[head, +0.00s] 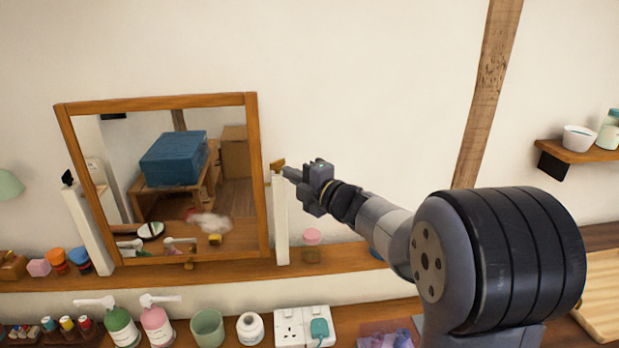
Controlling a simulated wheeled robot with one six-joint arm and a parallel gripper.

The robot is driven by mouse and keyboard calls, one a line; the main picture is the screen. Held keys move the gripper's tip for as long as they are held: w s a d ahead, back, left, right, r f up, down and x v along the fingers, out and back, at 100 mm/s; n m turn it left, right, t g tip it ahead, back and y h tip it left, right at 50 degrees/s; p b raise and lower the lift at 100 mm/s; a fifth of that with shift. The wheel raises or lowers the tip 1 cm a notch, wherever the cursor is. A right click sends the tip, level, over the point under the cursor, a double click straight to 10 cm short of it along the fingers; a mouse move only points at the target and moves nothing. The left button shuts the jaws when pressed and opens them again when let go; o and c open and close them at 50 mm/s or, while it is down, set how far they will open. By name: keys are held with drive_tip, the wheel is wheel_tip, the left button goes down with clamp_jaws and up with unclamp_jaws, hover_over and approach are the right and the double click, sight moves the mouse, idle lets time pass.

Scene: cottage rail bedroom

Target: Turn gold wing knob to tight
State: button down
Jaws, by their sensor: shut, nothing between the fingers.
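The gold wing knob (277,164) sits at the right side of the wood-framed tilting mirror (251,170), at the top of the white right post (281,222). My gripper (289,173) reaches in from the right with its fingertips just beside the knob, slightly lower and to its right. The fingers look shut with nothing between them. I cannot tell whether the tips touch the knob. A black knob (68,177) is at the mirror's left side, on the left white post (90,232).
The mirror stands on a wooden shelf (345,259) with small jars, including a pink-lidded one (312,240) below my gripper. Pump bottles, a green cup (207,328) and a white socket block (303,326) stand lower down. The wall above my arm is clear.

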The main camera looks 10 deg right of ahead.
sight(272, 165)
drive_tip(key=shift+p+x, duration=0.5)
drive_tip(key=shift+x, duration=1.35)
drive_tip(key=shift+f+b, duration=0.1)
drive_tip(key=shift+b, duration=0.3)
drive_tip(key=shift+a+f+b, duration=0.1)
drive_tip(key=shift+a+b, duration=0.05)
drive_tip(key=shift+b, duration=0.25)
drive_tip(key=m+t+h+b, duration=0.1)
drive_tip(key=b, duration=0.1)
drive_tip(key=m+h+b, duration=0.1)
drive_tip(key=b, duration=0.2)
drive_tip(key=shift+a+t+h, duration=0.3)
drive_tip(key=shift+a+t, duration=0.1)
drive_tip(key=shift+a+m+t+h+b, duration=0.15)
drive_tip(key=shift+m+t+h+b, duration=0.15)
drive_tip(key=shift+m+h+b, duration=0.5)
drive_tip(key=shift+r+n+b, duration=0.25)
drive_tip(key=shift+n+b, duration=0.05)
drive_tip(key=shift+b, duration=0.3)
drive_tip(key=shift+r, duration=0.1)
drive_tip(key=shift+w+a+b, duration=0.1)
drive_tip(key=shift+a+b, duration=0.25)
drive_tip(key=shift+a, duration=0.1)
